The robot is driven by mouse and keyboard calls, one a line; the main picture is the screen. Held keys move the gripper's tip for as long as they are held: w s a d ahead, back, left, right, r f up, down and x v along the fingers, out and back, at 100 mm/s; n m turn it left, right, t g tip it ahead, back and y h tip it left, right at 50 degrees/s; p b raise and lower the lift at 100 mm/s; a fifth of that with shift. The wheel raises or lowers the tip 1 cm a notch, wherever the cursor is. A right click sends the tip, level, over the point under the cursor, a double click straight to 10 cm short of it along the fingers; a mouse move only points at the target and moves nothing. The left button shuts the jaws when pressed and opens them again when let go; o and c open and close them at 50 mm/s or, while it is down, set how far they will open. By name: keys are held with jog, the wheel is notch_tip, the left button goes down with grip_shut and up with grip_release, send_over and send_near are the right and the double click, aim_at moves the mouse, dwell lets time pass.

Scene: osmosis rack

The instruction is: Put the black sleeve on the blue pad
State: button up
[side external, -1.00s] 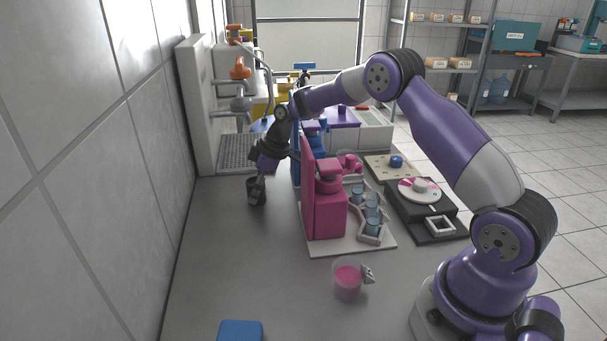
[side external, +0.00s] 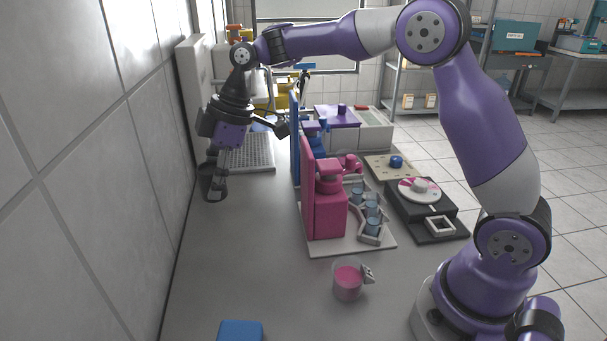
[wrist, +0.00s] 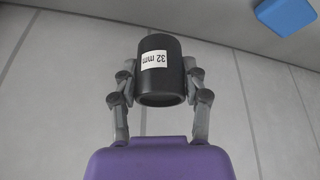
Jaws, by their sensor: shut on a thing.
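The black sleeve (wrist: 160,83) is a short dark hollow cylinder with a white label reading 32 mm. My gripper (wrist: 160,84) is shut on it, one finger on each side, in the wrist view. In the side external view my gripper (side external: 214,180) holds the sleeve (side external: 205,182) near the wall on the left, seemingly above the table. The fingers partly cover the sleeve there. The blue pad (side external: 240,331) lies on the table at the bottom edge of the side external view, partly cut off. It also shows at the upper right of the wrist view (wrist: 285,16), apart from the sleeve.
A pink rack (side external: 325,205) stands right of the gripper, with a blue one behind it. A beaker of pink liquid (side external: 347,282) stands in front. The tiled wall (side external: 90,150) is close on the left. The grey table (side external: 240,260) between gripper and pad is clear.

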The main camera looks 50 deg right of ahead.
jog(key=s+a+r+n+g, duration=0.15)
jog(key=s+a+n, duration=0.45)
jog(key=s+a, duration=0.6)
jog(key=s+a+n+g, duration=0.2)
jog(key=s+n, duration=0.1)
jog(key=s, duration=0.5)
jog(key=s+a+n+g, duration=0.2)
jog(key=s+a+n, duration=0.1)
jog(key=s, duration=0.4)
send_over(231, 333)
jog(key=s+a, duration=0.1)
jog(key=s, duration=0.1)
jog(key=shift+t, duration=0.25)
notch_tip(231, 333, down, 7)
jog(key=shift+s+a, duration=0.1)
jog(key=shift+f, duration=2.05)
jog(key=shift+f, duration=0.1)
jog(key=o, duration=1.1)
